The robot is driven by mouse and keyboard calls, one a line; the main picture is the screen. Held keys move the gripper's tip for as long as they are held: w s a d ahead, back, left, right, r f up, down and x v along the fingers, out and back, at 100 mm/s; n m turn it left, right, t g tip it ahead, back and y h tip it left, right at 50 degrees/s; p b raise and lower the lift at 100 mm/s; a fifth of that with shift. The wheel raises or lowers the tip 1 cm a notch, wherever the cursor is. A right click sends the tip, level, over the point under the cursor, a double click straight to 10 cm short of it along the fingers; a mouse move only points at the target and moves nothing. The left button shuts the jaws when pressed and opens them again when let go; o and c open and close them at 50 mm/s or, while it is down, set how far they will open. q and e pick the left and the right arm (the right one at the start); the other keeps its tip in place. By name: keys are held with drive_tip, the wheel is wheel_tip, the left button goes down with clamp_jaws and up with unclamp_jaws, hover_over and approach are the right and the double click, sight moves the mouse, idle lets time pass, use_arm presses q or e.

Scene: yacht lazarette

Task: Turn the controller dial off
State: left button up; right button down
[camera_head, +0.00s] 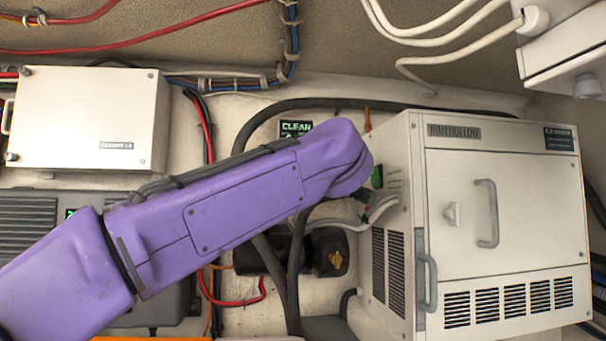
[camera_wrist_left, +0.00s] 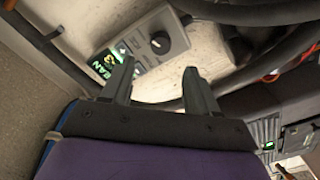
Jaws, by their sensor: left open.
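The controller (camera_wrist_left: 143,67) is a small grey box on the pale wall in the left wrist view. Its black round dial (camera_wrist_left: 160,42) carries a light mark; the setting is too small to read. A dark panel with green lettering (camera_wrist_left: 104,66) sits beside the dial; its "CLEAN" text also shows in the head view (camera_head: 296,129). My left gripper (camera_wrist_left: 154,74) is open and empty, with its fingers pointing towards the controller and the dial beyond their tips, apart from them. In the head view my purple left arm hides the dial and most of the controller. My right gripper is out of view.
A large cream cabinet (camera_head: 500,207) with a handle stands close right of my left arm. Thick black hoses (camera_head: 270,110) run around the controller area. A white box (camera_head: 88,118) is at upper left, and a dark black fitting (camera_head: 328,252) sits below the arm.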

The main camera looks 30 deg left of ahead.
use_arm(q)
drive_tip(key=p+x, duration=0.1)
drive_tip(key=x, duration=0.6)
drive_tip(key=shift+a+p, duration=0.25)
drive_tip(key=shift+p, duration=0.1)
drive_tip(key=shift+w, duration=0.25)
drive_tip(key=c, duration=1)
